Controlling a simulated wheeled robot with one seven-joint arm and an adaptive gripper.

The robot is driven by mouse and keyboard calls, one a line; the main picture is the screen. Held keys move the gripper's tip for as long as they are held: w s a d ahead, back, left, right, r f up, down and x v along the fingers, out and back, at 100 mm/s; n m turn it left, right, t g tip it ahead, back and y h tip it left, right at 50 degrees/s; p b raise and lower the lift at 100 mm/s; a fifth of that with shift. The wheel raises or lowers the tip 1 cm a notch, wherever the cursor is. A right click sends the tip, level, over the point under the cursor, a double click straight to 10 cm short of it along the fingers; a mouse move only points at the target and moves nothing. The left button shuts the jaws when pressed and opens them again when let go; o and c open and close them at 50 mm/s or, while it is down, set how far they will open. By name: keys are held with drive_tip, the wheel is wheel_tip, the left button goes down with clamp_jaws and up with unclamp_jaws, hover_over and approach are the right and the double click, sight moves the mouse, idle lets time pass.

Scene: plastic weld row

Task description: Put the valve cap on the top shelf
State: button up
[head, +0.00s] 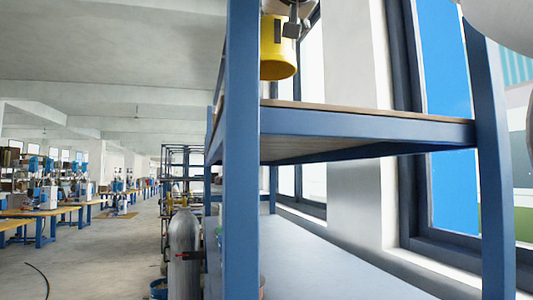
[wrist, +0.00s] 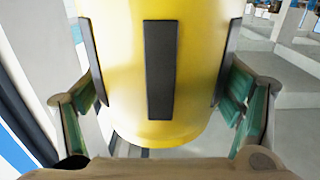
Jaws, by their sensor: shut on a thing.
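The valve cap is a yellow cylinder (head: 278,58) with a rounded edge, in the upper middle of the head view. It hangs above the upper shelf board, apart from it, partly hidden by the blue front post. In the wrist view the yellow cap (wrist: 200,75) fills the middle and has a dark vertical strip. My gripper (wrist: 160,95) is shut on it, one finger pad on each side. In the head view only a metal part of my gripper shows above the cap. The top shelf (head: 365,127) has a blue frame and a wooden board, bare where it shows.
A blue post (head: 241,150) stands close in front, and another post (head: 487,160) is at the right. A lower grey surface (head: 320,265) lies below the shelf. A grey gas cylinder (head: 185,250) stands left of the rack. Windows are behind.

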sight(280, 61)
drive_tip(key=shift+w+a+f+b, duration=0.1)
drive_tip(key=shift+f+b, duration=0.05)
drive_tip(key=shift+f, duration=1.5)
drive_tip(key=shift+w+a+f+b, duration=0.1)
drive_tip(key=shift+w+f+b, duration=0.05)
drive_tip(key=shift+f, duration=1.5)
drive_tip(key=shift+w+a+f+b, duration=0.1)
drive_tip(key=shift+f+b, duration=0.05)
drive_tip(key=shift+f, duration=1.5)
drive_tip(key=shift+f, duration=0.1)
drive_tip(key=o, duration=1.3)
drive_tip(key=shift+o, duration=0.2)
drive_tip(key=shift+s+d, duration=0.1)
drive_tip(key=shift+s, duration=0.1)
drive_tip(key=shift+b+v, duration=0.85)
drive_tip(key=shift+v, duration=2.7)
